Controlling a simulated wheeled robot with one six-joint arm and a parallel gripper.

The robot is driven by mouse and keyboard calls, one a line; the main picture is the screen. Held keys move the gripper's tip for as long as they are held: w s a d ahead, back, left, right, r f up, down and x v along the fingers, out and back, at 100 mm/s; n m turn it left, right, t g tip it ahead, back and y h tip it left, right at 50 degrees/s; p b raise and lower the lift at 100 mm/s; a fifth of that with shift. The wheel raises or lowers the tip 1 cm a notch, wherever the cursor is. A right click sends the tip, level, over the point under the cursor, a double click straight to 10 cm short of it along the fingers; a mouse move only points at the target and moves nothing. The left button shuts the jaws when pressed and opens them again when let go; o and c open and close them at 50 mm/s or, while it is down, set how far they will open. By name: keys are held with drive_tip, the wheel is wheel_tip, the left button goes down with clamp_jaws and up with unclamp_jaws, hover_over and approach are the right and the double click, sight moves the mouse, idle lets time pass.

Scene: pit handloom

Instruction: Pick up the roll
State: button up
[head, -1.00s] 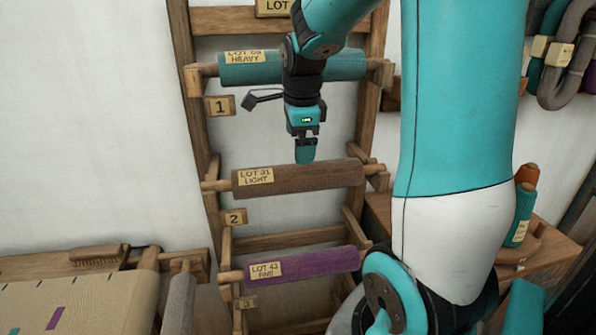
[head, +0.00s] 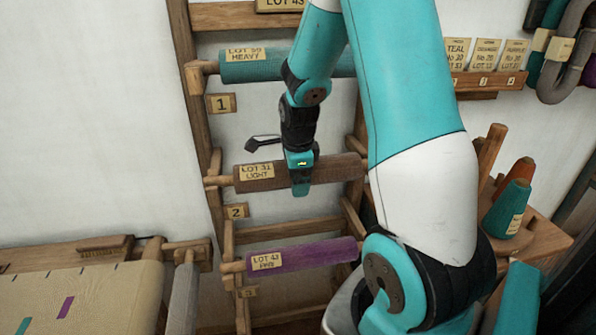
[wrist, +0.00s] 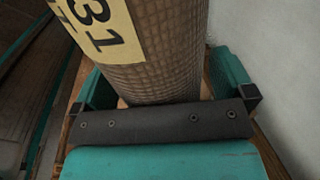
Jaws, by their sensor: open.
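A brown roll (head: 335,169) labelled "LOT 31 LIGHT" lies across the rack's middle level, above the plate marked 2. My gripper (head: 300,188) is at the middle of this roll in the head view, covering part of it. In the wrist view the brown roll (wrist: 158,75) stands large between the two teal fingers, one on each side. The gripper is open around the roll. Whether either finger touches it I cannot tell.
A teal roll (head: 250,68) lies above and a purple roll (head: 305,255) below on the wooden rack (head: 190,100). Cones stand on a wooden shelf (head: 545,235) at right. A loom with cream cloth (head: 95,295) is at lower left.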

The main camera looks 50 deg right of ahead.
drive_tip(key=shift+c, duration=0.5)
drive_tip(key=c, duration=1.1)
drive_tip(key=shift+c, duration=0.9)
drive_tip(key=shift+r, duration=0.15)
